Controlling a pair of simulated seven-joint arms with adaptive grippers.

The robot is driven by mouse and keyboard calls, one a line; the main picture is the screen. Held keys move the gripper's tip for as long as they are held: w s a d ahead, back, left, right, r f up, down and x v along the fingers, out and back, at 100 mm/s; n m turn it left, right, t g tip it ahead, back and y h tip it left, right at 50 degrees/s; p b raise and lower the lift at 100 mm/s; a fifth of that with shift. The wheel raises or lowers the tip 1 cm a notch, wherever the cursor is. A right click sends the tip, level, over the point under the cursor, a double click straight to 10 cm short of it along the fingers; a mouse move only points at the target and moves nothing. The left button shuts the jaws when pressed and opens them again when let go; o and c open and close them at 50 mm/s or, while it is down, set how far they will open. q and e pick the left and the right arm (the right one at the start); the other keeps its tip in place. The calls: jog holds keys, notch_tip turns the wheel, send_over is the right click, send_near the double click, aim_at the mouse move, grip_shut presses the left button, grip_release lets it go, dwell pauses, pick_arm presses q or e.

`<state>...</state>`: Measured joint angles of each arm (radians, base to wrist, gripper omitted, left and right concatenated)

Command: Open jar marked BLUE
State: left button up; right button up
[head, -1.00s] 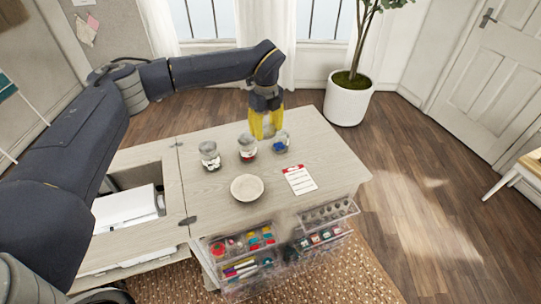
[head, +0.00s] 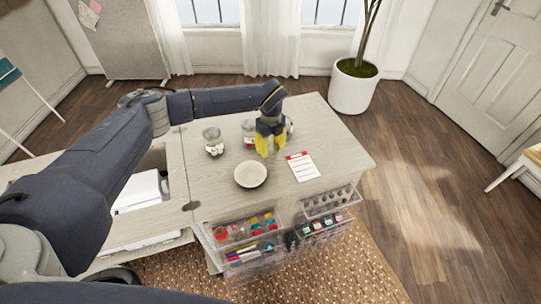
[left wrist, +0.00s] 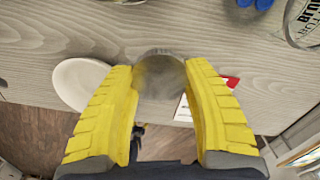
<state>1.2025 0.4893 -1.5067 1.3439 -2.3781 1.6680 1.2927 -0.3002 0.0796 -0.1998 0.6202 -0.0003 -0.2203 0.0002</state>
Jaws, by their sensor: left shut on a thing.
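My left gripper (head: 270,152) has yellow fingers and is above the table between the jars and the white dish. In the left wrist view its fingers (left wrist: 166,85) are closed on a round grey lid (left wrist: 160,72). The right-hand jar (head: 290,125) is mostly hidden behind the gripper in the head view. At the top right of the left wrist view, blue contents (left wrist: 250,3) and a glass jar edge with partly cut-off lettering (left wrist: 303,22) show. The left jar (head: 213,143) stands upright; the middle jar (head: 247,130) is partly hidden. My right gripper is not in view.
A shallow white dish (head: 251,175) lies in front of the jars. A card with a red band (head: 304,168) lies to its right. Clear drawers with supplies (head: 250,232) hang at the cabinet's front. The table's right side (head: 335,135) is clear.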

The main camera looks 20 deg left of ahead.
aim_at(271, 159)
pick_arm(q)
jog(key=shift+f, duration=2.35)
jog(key=shift+f, duration=0.15)
jog(key=o, duration=1)
